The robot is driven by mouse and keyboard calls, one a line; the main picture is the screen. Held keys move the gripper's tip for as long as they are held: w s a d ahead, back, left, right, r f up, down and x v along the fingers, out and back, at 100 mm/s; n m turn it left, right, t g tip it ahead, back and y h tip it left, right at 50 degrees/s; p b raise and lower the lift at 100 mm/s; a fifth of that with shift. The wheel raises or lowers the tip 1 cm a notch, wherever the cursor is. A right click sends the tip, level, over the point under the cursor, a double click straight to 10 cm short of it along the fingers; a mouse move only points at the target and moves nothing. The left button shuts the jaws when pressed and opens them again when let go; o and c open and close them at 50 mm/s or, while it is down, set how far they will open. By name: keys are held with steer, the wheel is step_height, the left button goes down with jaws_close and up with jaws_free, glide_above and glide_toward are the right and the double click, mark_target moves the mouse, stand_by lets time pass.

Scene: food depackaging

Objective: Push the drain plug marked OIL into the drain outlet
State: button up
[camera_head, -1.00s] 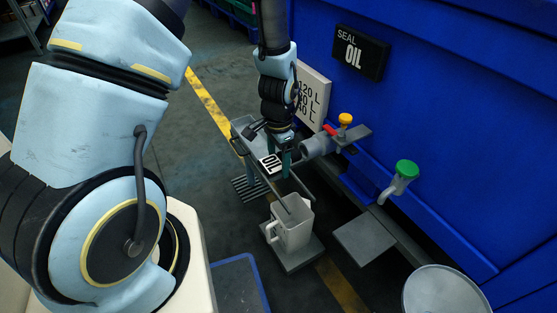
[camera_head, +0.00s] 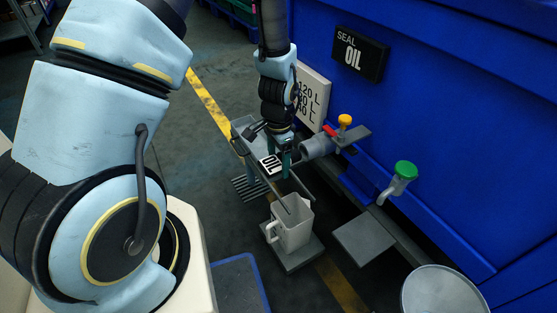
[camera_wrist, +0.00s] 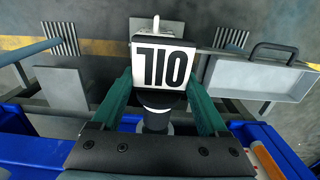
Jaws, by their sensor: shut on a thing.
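The drain plug marked OIL (camera_head: 271,164) has a white label face with black letters. In the wrist view the plug (camera_wrist: 160,65) sits between the two green fingers of my gripper (camera_wrist: 157,92). My gripper (camera_head: 280,160) is shut on the plug, just left of the grey drain outlet (camera_head: 316,147) on the blue tank. A grey cylindrical part shows below the label in the wrist view. The fingers and plug hide the outlet's mouth, so I cannot tell whether the plug touches it or is inside it.
A grey jug (camera_head: 293,232) stands on a plate below the plug. A red-handled valve with a yellow knob (camera_head: 345,119) and a green-capped tap (camera_head: 406,169) stick out to the right. A SEAL OIL sign (camera_head: 361,53) is on the blue tank (camera_head: 450,110).

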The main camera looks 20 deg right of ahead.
mark_target(296, 151)
steer(key=shift+w+d+p, duration=0.1)
steer(key=shift+w+d, duration=0.1)
steer(key=shift+d, duration=0.7)
steer(key=shift+w+d+p, duration=0.1)
steer(key=shift+w+d, duration=0.05)
steer(key=shift+d, duration=0.8)
steer(key=shift+w+d+p, duration=0.1)
steer(key=shift+w+d, duration=0.1)
steer(key=shift+d, duration=0.7)
steer(key=o, duration=1.4)
steer(key=shift+c, duration=0.2)
step_height(296, 151, up, 11)
steer(key=shift+f+p, duration=0.15)
steer(key=shift+p, duration=0.55)
